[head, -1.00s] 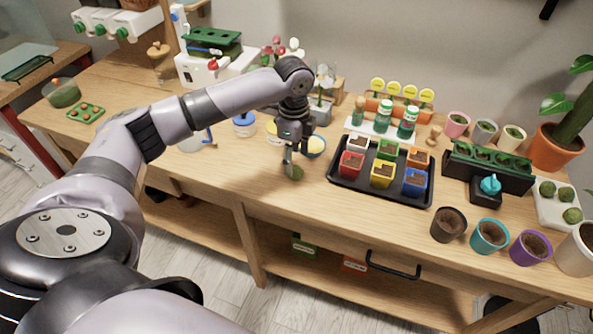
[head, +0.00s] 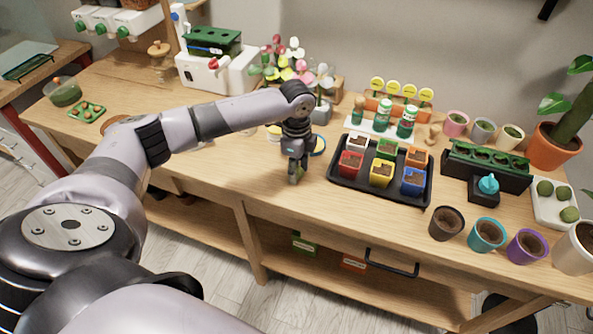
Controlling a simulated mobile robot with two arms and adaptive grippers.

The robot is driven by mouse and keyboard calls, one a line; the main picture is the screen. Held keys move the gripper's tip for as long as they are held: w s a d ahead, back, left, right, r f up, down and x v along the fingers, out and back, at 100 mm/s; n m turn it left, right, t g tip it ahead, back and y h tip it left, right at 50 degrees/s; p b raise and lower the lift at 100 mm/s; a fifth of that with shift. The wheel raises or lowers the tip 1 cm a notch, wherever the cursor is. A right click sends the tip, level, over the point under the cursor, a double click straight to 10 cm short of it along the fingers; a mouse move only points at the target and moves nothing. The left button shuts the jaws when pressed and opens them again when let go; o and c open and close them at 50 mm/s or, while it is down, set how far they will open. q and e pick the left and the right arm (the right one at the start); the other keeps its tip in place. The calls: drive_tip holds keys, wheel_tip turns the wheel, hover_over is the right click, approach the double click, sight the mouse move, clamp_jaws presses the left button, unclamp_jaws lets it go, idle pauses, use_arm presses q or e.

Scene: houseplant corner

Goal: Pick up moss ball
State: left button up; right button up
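A small green moss ball (head: 293,179) is at the fingertips of my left gripper (head: 296,175), on or just above the wooden bench left of the black pot tray. The fingers point down around it and hide much of it. I cannot tell whether they are closed on it or whether it touches the bench. Three more moss balls (head: 563,193) sit in a white tray (head: 549,211) at the far right. My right gripper is not in view.
The black tray (head: 338,182) with several coloured pots stands just right of my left gripper. Bottles, yellow markers and flowers stand behind. Loose pots, including a teal pot (head: 487,236), line the front right edge. The bench (head: 235,178) left of the gripper is fairly clear.

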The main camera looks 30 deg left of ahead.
sight(297, 166)
use_arm(q)
drive_tip(key=c, duration=0.3)
drive_tip(key=shift+r, duration=0.1)
wheel_tip(297, 166, up, 20)
drive_tip(key=b, duration=0.1)
idle(0.4)
